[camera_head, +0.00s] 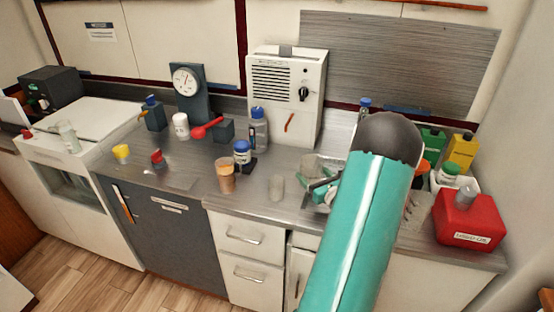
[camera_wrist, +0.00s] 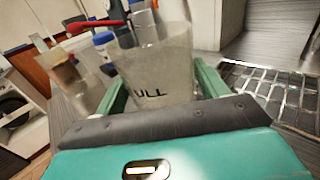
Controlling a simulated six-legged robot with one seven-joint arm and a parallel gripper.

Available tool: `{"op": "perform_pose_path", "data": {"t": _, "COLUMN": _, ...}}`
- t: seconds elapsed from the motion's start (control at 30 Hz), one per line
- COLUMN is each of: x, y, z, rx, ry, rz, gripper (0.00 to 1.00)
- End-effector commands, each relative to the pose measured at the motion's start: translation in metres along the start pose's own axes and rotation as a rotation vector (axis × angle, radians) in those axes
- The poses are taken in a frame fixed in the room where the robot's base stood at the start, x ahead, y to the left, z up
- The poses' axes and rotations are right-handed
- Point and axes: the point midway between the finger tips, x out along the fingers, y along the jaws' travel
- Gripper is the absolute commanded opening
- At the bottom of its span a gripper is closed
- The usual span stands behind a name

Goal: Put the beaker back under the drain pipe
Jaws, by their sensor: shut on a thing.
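A white unit (camera_head: 288,85) with a grille and a dark knob stands behind. A short orange-red piece (camera_head: 289,122) shows on its front; I cannot tell whether it is the drain pipe.
A brown-filled cup (camera_head: 226,178), a blue-capped jar (camera_head: 241,152) and a clear glass (camera_head: 277,187) stand left of my gripper. A red container (camera_head: 468,220) stands right. A metal grid (camera_wrist: 270,90) lies right of the beaker. Bare counter (camera_head: 200,160) shows at left.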

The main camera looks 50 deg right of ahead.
Motion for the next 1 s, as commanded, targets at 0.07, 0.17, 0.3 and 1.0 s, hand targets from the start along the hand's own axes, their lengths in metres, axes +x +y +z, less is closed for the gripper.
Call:
{"op": "perform_pose_path", "data": {"t": 0.07, "x": 0.001, "y": -0.003, "z": 0.000, "rx": 0.000, "ry": 0.000, "rz": -0.006, "gripper": 0.40}}
{"op": "perform_pose_path", "data": {"t": 0.17, "x": 0.012, "y": -0.004, "z": 0.000, "rx": -0.001, "ry": -0.001, "rz": -0.006, "gripper": 0.40}}
{"op": "perform_pose_path", "data": {"t": 0.3, "x": 0.044, "y": -0.005, "z": -0.001, "rx": -0.001, "ry": -0.001, "rz": -0.008, "gripper": 0.40}}
{"op": "perform_pose_path", "data": {"t": 1.0, "x": 0.171, "y": -0.005, "z": -0.001, "rx": 0.000, "ry": -0.001, "rz": -0.005, "gripper": 0.40}}
